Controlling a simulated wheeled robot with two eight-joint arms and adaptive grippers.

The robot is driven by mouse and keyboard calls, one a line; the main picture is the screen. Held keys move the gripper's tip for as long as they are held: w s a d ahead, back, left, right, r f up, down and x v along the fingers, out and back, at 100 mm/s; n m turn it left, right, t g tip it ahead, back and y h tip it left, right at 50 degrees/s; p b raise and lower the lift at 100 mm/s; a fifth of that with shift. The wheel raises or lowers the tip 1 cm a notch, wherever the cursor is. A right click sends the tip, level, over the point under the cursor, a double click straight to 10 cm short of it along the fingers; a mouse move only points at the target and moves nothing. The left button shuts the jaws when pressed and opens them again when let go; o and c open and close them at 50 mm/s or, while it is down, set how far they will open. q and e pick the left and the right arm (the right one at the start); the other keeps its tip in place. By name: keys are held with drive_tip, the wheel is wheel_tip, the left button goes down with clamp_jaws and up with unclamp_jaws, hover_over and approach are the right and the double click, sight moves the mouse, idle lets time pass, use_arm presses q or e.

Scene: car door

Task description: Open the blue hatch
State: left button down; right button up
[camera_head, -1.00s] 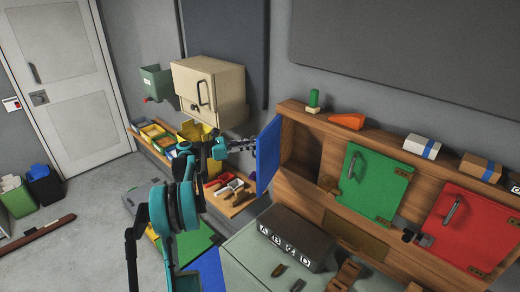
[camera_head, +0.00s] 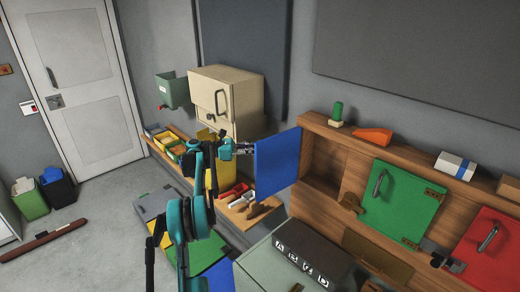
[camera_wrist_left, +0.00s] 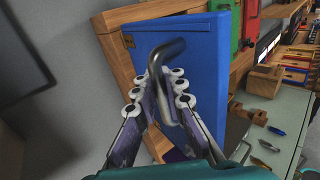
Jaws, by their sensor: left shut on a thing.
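The blue hatch (camera_head: 277,162) stands swung out from the left end of the wooden cabinet (camera_head: 335,145). Its bare inner face is towards the head camera, and the compartment (camera_head: 322,165) beside it is uncovered. My left gripper (camera_head: 243,150) is at the hatch's left edge, with its fingertips partly hidden there. In the left wrist view, the outer face of the blue hatch (camera_wrist_left: 205,70) and its dark bent handle (camera_wrist_left: 166,56) show. My left gripper (camera_wrist_left: 168,88) is shut on that handle, with one finger on each side. My right gripper is not in view.
A green hatch (camera_head: 402,200) and a red hatch (camera_head: 490,250) are shut to the right. A beige wall box (camera_head: 225,95) hangs behind my left arm. A low bench with coloured bins (camera_head: 165,140) lies below it. Open floor (camera_head: 95,225) is at the left.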

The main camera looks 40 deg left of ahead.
use_arm(q)
drive_tip(key=shift+s+a, duration=0.1)
drive_tip(key=c, duration=1.9)
unclamp_jaws()
drive_tip(key=shift+o, duration=0.2)
drive_tip(key=shift+s+a, duration=0.2)
drive_tip(key=shift+s, duration=0.05)
drive_tip(key=v, duration=1.2)
drive_tip(key=shift+a, duration=0.1)
